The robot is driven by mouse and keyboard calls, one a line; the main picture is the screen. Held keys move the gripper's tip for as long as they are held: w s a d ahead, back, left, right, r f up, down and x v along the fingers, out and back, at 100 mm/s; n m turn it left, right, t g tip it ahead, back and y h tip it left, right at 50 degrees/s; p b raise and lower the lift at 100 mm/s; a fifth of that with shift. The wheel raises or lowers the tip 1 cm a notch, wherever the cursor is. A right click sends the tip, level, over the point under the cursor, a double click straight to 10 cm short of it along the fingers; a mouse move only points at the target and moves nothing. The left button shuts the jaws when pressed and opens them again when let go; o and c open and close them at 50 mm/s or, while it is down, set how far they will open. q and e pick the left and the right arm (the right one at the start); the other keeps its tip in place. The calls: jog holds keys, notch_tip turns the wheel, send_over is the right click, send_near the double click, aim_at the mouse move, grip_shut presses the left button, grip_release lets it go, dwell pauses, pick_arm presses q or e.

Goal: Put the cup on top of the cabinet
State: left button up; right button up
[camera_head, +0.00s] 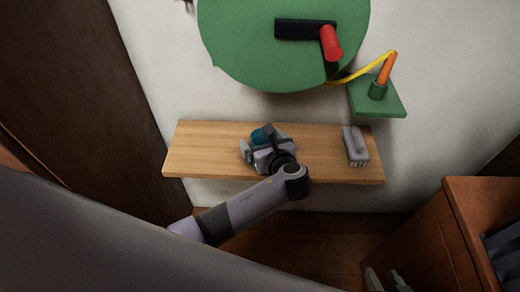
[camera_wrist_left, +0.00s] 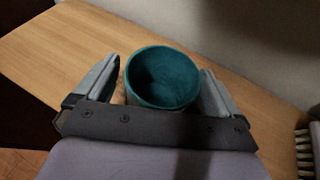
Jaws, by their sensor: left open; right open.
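The teal cup (camera_head: 258,136) stands on a wooden shelf (camera_head: 205,152). In the left wrist view the cup (camera_wrist_left: 163,77) is upright and looks empty, with its round mouth facing up. My left gripper (camera_head: 263,143) is open, with one finger on each side of the cup; whether they touch it is unclear. The gripper's palm hides the cup's lower part in the wrist view. My right gripper (camera_head: 387,281) shows only as two separated grey fingertips at the bottom right, open and empty. A reddish-brown wooden cabinet (camera_head: 428,240) stands at the lower right.
A grey brush (camera_head: 355,146) lies at the shelf's right end; its bristles (camera_wrist_left: 304,150) show in the left wrist view. Above hang a large green disc (camera_head: 245,60) and a small green ledge (camera_head: 388,102) with an orange-handled item. The shelf's left end is clear.

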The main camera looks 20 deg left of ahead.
pick_arm(q)
jog(key=c, duration=1.1)
jog(key=shift+c, duration=0.2)
